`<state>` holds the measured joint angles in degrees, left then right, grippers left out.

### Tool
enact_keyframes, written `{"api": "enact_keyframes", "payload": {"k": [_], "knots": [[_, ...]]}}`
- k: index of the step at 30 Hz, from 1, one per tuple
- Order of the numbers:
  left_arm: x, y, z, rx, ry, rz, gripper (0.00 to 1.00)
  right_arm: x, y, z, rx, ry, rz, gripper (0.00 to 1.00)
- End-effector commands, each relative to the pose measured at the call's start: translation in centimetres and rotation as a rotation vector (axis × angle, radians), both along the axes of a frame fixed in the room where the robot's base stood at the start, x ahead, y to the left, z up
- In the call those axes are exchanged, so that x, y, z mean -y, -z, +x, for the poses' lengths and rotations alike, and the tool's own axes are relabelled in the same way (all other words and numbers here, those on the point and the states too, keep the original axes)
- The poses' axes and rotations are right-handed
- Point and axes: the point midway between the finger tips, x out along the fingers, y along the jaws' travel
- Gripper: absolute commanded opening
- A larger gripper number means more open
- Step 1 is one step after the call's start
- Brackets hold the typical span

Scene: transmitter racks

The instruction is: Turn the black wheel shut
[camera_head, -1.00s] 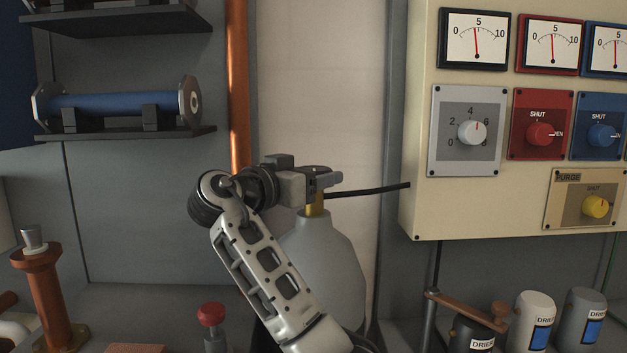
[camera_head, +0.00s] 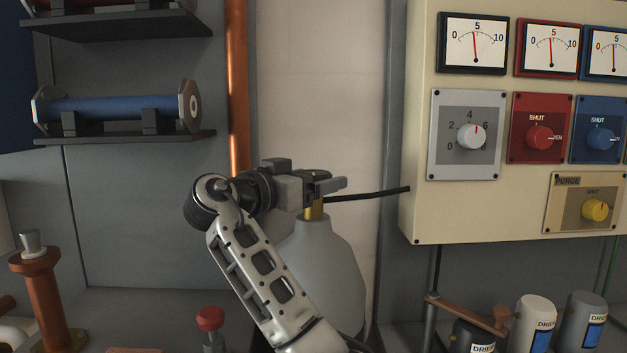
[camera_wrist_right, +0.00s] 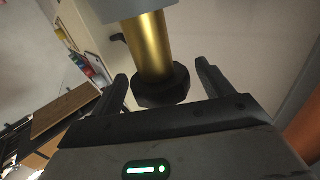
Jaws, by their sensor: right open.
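The black wheel (camera_wrist_right: 162,88) is a small faceted knob on the end of a brass valve neck (camera_wrist_right: 147,45), seen in the right wrist view. My right gripper (camera_wrist_right: 165,84) is open, with one finger on each side of the wheel and a gap showing on both sides. In the head view my right gripper (camera_head: 325,184) is at the top of a grey gas cylinder (camera_head: 322,255), at the brass neck. There it largely hides the wheel. My left gripper is not in view.
A thin black hose (camera_head: 370,194) runs from near the neck to the cream panel (camera_head: 418,150) with gauges and knobs on the right. A copper pipe (camera_head: 237,90) stands behind my arm. A red knob (camera_head: 210,318) and drier canisters (camera_head: 535,320) are lower down.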

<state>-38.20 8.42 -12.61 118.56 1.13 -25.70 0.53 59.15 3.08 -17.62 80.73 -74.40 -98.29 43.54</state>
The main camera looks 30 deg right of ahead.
Motion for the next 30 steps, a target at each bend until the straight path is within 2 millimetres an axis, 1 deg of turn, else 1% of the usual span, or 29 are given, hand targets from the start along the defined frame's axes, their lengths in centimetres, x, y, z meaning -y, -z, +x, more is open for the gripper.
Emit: {"api": "enact_keyframes", "payload": {"k": [5, 12, 18, 21, 24, 30], "knots": [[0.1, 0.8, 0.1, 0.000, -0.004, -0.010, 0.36, -2.7, 0.2, -0.5, 0.002, -0.006, 0.001, 0.79], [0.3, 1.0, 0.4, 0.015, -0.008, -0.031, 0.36, -8.5, 0.2, -1.8, 0.001, -0.006, 0.001, 0.79], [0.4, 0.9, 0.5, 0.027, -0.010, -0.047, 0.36, -12.6, 0.1, -2.8, 0.002, -0.004, 0.000, 0.79], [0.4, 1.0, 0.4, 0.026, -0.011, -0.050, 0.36, -13.9, 0.1, -3.1, 0.000, -0.002, 0.000, 0.79], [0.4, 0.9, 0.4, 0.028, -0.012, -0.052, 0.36, -14.8, 0.0, -3.3, 0.001, 0.000, -0.002, 0.79], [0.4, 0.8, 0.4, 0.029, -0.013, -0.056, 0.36, -15.3, -0.1, -3.4, 0.001, 0.001, -0.001, 0.79]]}}
